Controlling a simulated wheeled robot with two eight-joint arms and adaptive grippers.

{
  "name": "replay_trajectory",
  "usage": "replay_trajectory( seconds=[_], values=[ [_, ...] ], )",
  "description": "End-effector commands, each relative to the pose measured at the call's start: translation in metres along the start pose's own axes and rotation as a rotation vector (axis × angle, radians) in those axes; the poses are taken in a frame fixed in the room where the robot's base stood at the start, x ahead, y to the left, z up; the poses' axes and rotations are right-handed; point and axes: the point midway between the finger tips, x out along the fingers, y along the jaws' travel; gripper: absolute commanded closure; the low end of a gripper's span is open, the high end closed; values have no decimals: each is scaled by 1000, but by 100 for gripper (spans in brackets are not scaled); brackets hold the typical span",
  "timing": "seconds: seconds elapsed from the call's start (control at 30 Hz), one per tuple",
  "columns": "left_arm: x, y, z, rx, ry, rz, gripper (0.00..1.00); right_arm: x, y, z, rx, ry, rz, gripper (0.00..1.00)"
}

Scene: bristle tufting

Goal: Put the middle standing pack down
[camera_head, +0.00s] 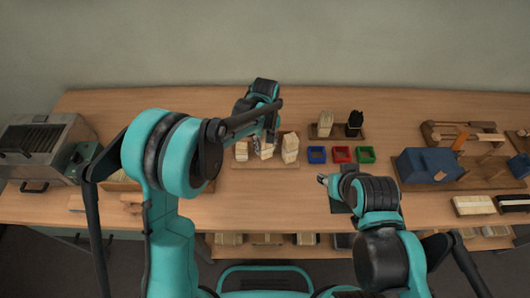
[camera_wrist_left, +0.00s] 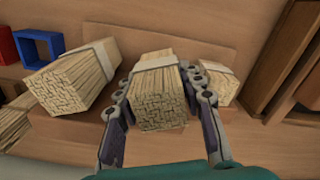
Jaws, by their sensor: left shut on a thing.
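The middle pack (camera_head: 264,151), a pale bundle of bristles with a light band, is between its two neighbours at the wooden board (camera_head: 265,165). My left gripper (camera_head: 266,140) is shut on this middle pack (camera_wrist_left: 160,98), one finger on each side, in the left wrist view. Whether its base touches the board is hidden. A second pack (camera_head: 241,150) is on its left and a third (camera_head: 290,147) on its right in the head view. My right gripper (camera_head: 324,180) is over the table to the right, away from the packs; its jaws are too small to read.
Blue (camera_head: 317,154), red (camera_head: 341,154) and green (camera_head: 365,154) bins stand right of the packs. Behind them are a pale block (camera_head: 325,123) and a dark brush-like piece (camera_head: 354,122). A grey machine (camera_head: 45,145) is at far left, a blue box (camera_head: 430,164) at right.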

Motion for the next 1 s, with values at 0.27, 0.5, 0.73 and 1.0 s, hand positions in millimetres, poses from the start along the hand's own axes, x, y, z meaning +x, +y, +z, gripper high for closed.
replay_trajectory(
  seconds=[0.27,0.5,0.73,1.0],
  values=[
    [38,0,0,0,0,0,92,11,0,8,0,0,0,60],
    [38,0,0,0,0,0,92,10,0,7,0,0,0,60],
    [40,0,0,0,0,0,41,12,0,9,0,0,0,60],
    [39,0,0,0,0,0,41,11,0,8,0,0,0,60]
  ],
)
